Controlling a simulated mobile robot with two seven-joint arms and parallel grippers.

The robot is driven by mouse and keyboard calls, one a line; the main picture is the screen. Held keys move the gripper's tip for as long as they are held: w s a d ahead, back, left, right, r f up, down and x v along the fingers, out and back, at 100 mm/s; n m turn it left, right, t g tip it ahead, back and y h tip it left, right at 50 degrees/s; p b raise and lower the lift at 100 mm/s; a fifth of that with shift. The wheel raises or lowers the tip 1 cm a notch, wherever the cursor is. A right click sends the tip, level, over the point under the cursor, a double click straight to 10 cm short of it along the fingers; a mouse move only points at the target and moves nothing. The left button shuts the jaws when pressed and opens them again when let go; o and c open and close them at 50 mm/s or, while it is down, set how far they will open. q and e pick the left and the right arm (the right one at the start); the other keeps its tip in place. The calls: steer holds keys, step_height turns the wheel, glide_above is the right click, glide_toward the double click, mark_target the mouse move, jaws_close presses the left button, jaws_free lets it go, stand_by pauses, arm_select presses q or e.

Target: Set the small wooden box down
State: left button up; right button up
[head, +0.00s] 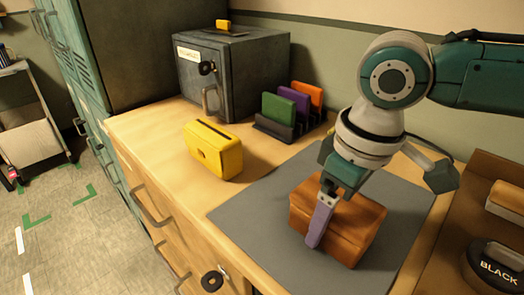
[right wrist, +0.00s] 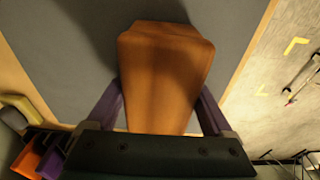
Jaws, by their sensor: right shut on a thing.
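The small wooden box (head: 352,226) is reddish brown and is over the grey mat (head: 250,207) on the wooden counter. My right gripper (head: 320,222) is shut on it, with one purple finger on its near side in the head view. In the right wrist view the box (right wrist: 163,75) sits between both purple fingers (right wrist: 160,105). A dark shadow lies on the mat next to it. I cannot tell whether its underside touches the mat. My left gripper is not in view.
A yellow box (head: 213,149) stands left of the mat. Behind are a grey safe (head: 250,70) and a rack with green (head: 278,109), purple and orange plates. A brown tray (head: 480,185) with a black "BLACK" object (head: 497,268) is at right. The mat's left part is bare.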

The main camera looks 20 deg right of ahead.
mark_target(345, 204)
steer(key=o, duration=1.4)
steer(key=shift+f, duration=0.1)
steer(key=r, duration=0.4)
steer(key=s+r+p, duration=0.1)
steer(key=r, duration=0.3)
steer(key=r+p, duration=0.1)
steer(key=r, duration=0.3)
steer(key=shift+s+d, duration=0.15)
steer(key=shift+d, duration=0.05)
steer(key=s+a+f, duration=0.2)
steer(key=s+a, duration=0.1)
steer(key=s+a+f+t+y, duration=0.1)
steer(key=s+a+f, duration=0.1)
steer(key=s+a, duration=0.1)
steer(key=s+a+f+t, duration=0.1)
steer(key=s+a+f, duration=0.1)
steer(key=s, duration=0.2)
steer(key=shift+a+f+m+y, duration=0.25)
steer(key=shift+a+m+y, duration=0.05)
steer(key=shift+a+y, duration=0.1)
steer(key=s+d, duration=0.1)
steer(key=s+d+m+h, duration=0.1)
steer(key=s+d, duration=0.1)
steer(key=s+d+f+m+h, duration=0.1)
steer(key=shift+s+d, duration=0.3)
steer(key=shift+d, duration=0.1)
steer(key=shift+s+d, duration=0.2)
steer(key=shift+d, duration=0.1)
steer(key=shift+p, duration=0.3)
